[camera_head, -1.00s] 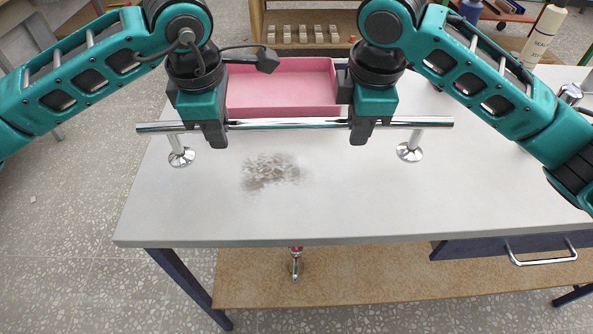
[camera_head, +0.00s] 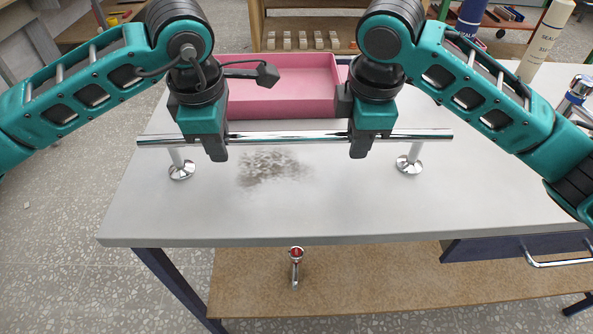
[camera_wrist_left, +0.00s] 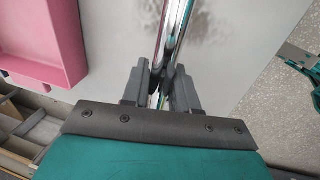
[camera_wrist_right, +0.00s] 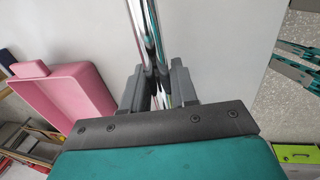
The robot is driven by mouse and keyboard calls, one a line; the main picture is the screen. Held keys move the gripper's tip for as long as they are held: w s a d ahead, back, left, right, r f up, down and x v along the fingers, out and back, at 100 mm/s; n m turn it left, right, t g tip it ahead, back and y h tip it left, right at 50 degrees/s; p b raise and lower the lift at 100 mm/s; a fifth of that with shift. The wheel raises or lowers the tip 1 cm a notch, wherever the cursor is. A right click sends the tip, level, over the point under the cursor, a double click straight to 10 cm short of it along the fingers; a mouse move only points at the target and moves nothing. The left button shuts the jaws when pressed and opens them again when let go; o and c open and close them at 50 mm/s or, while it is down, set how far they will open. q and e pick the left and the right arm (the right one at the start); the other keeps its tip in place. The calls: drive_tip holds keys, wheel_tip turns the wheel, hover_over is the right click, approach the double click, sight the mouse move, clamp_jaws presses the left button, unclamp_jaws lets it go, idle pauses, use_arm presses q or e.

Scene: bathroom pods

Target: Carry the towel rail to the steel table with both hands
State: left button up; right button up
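The towel rail (camera_head: 290,138) is a chrome bar with a post and round flange near each end, flanges pointing down. It lies level, left to right, over a pale grey tabletop (camera_head: 330,215). My left gripper (camera_head: 216,148) is shut on the bar inside the left post. My right gripper (camera_head: 360,146) is shut on it inside the right post. The bar also passes between the fingers in the left wrist view (camera_wrist_left: 174,32) and the right wrist view (camera_wrist_right: 148,38). I cannot tell whether the flanges touch the tabletop, or whether this is the steel table.
A pink tray (camera_head: 285,98) stands on the tabletop behind the rail. A dark smudge (camera_head: 272,168) marks the surface between the posts. A cream bottle (camera_head: 547,38) and a chrome fitting (camera_head: 577,92) are at the right. A red-marked chrome fitting (camera_head: 295,265) is on the lower shelf.

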use_arm(q)
drive_tip(key=o, duration=0.4)
use_arm(e)
drive_tip(key=o, duration=0.4)
use_arm(q)
drive_tip(key=shift+o, duration=0.2)
use_arm(e)
drive_tip(key=shift+o, duration=0.2)
use_arm(q)
drive_tip(key=shift+r, duration=0.1)
use_arm(e)
drive_tip(key=shift+s+r, duration=0.1)
drive_tip(key=shift+r, duration=0.5)
use_arm(q)
wheel_tip(320, 180, up, 12)
drive_tip(key=s, duration=0.2)
drive_tip(key=shift+s, duration=0.15)
use_arm(e)
wheel_tip(320, 180, up, 11)
drive_tip(key=s, duration=0.2)
drive_tip(key=shift+f, duration=0.15)
use_arm(q)
drive_tip(key=shift+s+f, duration=0.15)
drive_tip(key=shift+f, duration=0.05)
use_arm(e)
drive_tip(key=shift+s+f, duration=0.1)
drive_tip(key=shift+s, duration=0.1)
